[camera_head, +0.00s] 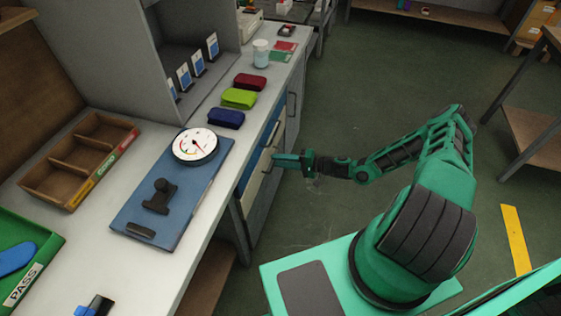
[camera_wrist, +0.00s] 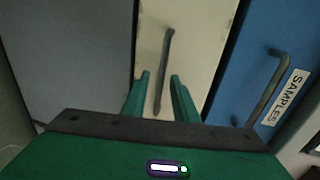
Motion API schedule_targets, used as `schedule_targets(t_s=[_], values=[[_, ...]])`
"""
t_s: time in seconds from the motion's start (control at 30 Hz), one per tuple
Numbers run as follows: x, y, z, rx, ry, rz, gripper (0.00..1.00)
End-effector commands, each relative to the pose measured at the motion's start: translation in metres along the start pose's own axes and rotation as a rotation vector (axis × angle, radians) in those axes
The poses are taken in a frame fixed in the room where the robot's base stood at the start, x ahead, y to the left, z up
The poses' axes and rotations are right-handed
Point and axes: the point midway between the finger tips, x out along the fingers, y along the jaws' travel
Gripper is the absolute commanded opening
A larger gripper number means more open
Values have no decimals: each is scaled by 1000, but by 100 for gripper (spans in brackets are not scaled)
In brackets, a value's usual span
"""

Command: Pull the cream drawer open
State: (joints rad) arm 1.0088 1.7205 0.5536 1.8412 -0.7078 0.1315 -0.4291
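The cream drawer (camera_wrist: 188,58) fills the middle of the wrist view, with a dark bar handle (camera_wrist: 165,62) on its front. It looks closed. In the head view the cream drawer front (camera_head: 253,184) shows as a narrow strip under the worktop. My gripper (camera_wrist: 160,75) is open, with its two green fingers apart. The lower part of the handle appears between the fingers, but I cannot tell whether they touch it or how deep they reach. In the head view my gripper (camera_head: 277,160) is close to the drawer fronts, pointing left at them.
A blue drawer (camera_wrist: 245,50) labelled SAMPLES, with its own handle (camera_wrist: 268,90), sits beside the cream one. A grey panel (camera_wrist: 80,50) is on the other side. The worktop (camera_head: 95,225) above holds a dial gauge (camera_head: 195,146) on a blue board. The floor (camera_head: 340,100) behind my arm is clear.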

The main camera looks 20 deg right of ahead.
Motion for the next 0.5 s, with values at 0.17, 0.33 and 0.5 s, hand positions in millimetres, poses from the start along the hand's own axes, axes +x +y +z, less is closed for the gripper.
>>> schedule_targets(t_s=[0.17, 0.33, 0.5], values=[[0, 0, 0, 0, 0, 0, 12], [0, 0, 0, 0, 0, 1, 0], [0, 1, 0, 0, 0, 2, 0]])
